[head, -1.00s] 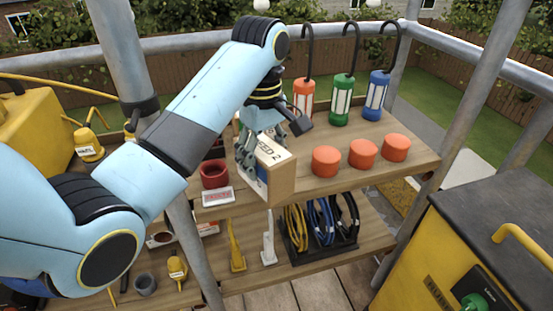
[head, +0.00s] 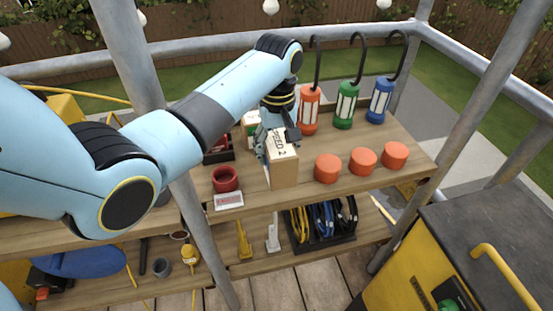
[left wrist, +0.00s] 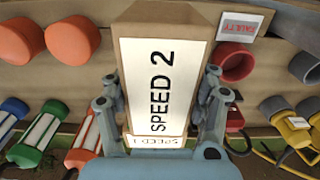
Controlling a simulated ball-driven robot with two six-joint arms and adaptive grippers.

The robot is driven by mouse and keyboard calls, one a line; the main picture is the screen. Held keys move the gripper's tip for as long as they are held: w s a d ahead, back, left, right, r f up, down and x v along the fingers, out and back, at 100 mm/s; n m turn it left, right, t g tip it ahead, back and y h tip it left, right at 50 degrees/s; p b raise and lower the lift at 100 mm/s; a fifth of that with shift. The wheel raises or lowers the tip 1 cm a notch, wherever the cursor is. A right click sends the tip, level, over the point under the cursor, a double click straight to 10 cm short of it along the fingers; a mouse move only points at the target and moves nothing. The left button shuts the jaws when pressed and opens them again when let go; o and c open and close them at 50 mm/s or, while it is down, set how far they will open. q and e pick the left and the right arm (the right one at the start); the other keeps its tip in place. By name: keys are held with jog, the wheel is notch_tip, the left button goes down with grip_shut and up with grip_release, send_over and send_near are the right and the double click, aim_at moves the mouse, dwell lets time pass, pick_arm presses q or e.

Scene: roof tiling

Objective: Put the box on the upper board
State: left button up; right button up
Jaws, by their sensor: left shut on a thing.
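The box (head: 285,172) is tan cardboard with a white "SPEED 2" label on top. My left gripper (head: 273,148) is shut on it, with fingers along its two sides. In the left wrist view the box (left wrist: 165,30) sits upright between the fingers (left wrist: 162,95). The box is over the front part of the upper board (head: 310,195), its base inside the front edge. I cannot tell whether the base touches the wood. My right gripper is not in view.
A red cup (head: 225,179) and a "FAULTY" sign (head: 229,200) are left of the box. Several orange round caps, one nearest (head: 328,168), are to its right. Red, green (head: 347,103) and blue lanterns stand behind. The lower board holds a cable rack (head: 325,238).

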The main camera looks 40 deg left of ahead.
pick_arm(q)
jog(key=shift+w+a+f, duration=0.5)
jog(key=shift+w+a, duration=0.1)
jog(key=shift+w, duration=0.15)
jog(key=shift+f, duration=2.05)
jog(key=shift+f, duration=0.15)
jog(key=o, duration=1.7)
notch_tip(320, 180, up, 12)
jog(key=shift+r+p, duration=0.15)
jog(key=shift+p, duration=0.15)
jog(key=shift+s, duration=0.1)
